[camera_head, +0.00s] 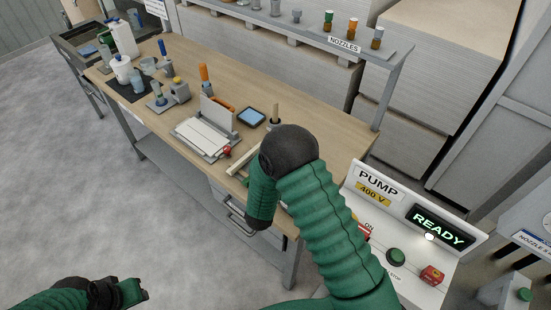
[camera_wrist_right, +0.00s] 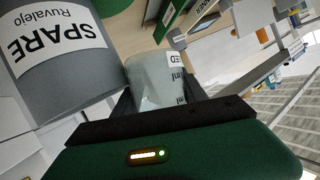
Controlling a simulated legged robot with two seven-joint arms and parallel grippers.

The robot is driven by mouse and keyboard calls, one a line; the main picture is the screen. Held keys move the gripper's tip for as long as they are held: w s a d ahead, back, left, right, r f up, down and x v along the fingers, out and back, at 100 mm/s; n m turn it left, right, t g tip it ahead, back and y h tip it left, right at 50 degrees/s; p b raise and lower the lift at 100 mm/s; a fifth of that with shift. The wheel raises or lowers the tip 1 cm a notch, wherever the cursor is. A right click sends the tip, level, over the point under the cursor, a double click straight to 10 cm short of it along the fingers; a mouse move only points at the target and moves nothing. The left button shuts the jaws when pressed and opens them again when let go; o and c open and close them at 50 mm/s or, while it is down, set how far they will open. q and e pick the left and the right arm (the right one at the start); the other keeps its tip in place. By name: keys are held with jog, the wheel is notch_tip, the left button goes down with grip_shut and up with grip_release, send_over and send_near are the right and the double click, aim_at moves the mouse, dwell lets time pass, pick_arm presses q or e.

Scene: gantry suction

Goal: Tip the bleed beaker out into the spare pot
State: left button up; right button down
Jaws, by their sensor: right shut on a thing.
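In the right wrist view my right gripper (camera_wrist_right: 157,98) is shut on a translucent beaker (camera_wrist_right: 152,76) with a partly seen label ending in "ED". The large grey spare pot (camera_wrist_right: 45,78), labelled "SPARE Ruvalejo", is close beside the beaker at the left. I cannot tell whether anything is left in the beaker. In the head view my right arm hides the beaker and the pot. My left gripper (camera_head: 130,291) is low at the left, away from the bench, and its jaws are unclear.
The wooden bench (camera_head: 318,125) holds a blue-topped tray (camera_head: 251,117), a grey fixture with white strips (camera_head: 203,138), and bottles and cups at the far left. A nozzle shelf (camera_head: 395,50) runs behind. The pump panel (camera_head: 379,183) reading "READY" stands right of my right arm.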

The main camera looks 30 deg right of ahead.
jog(key=shift+s+d+f+g, duration=0.1)
jog(key=shift+s+f+g, duration=0.2)
jog(key=shift+s+f, duration=0.25)
jog(key=shift+w+r+p, duration=0.25)
jog(key=shift+p, duration=0.05)
notch_tip(320, 180, up, 6)
jog(key=w+a+n+p, duration=0.1)
jog(key=w+p, duration=0.1)
jog(key=p, duration=0.4)
jog(key=shift+w+a+f+n+g+h+p, duration=0.2)
jog(key=shift+w+a+n+g+h+p, duration=0.1)
jog(key=shift+n+g+h, duration=0.1)
jog(key=shift+a, duration=0.1)
